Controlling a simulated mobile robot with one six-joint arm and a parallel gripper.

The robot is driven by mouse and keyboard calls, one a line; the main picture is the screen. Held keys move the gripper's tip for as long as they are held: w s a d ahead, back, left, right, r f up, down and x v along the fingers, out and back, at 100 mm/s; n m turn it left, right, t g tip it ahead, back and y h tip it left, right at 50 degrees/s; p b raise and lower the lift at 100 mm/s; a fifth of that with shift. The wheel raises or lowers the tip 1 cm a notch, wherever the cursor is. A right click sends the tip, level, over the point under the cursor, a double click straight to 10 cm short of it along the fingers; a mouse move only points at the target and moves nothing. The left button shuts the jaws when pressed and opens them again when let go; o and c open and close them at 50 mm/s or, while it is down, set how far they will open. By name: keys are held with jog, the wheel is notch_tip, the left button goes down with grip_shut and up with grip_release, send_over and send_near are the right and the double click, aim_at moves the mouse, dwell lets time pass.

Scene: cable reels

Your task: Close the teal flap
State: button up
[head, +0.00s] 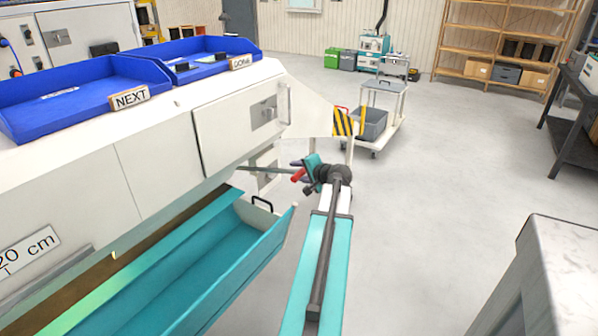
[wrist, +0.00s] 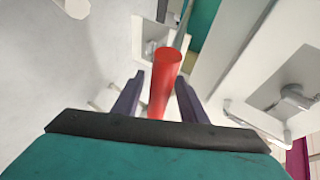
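The teal flap (head: 215,270) hangs open along the lower side of the white machine, like a long tilted trough, with a gap above it. A thin grey rod (head: 262,169) reaches out from the machine past the flap's far end. A red grip (head: 299,175) shows at the rod's outer end; it also shows in the wrist view (wrist: 162,85). My gripper (head: 300,165) is at this grip. In the wrist view its two dark purple fingers (wrist: 159,88) stand apart on either side of the red grip, with a gap visible on the left. Contact on the right is unclear.
Blue trays (head: 70,95) lie on top of the white machine. A cart with a grey bin (head: 370,124) stands beyond my gripper. A grey-topped table (head: 565,265) stands at lower right. The floor between is clear.

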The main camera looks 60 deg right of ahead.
jog(key=v, duration=1.3)
jog(key=shift+b, duration=0.3)
jog(key=shift+a+f, duration=0.1)
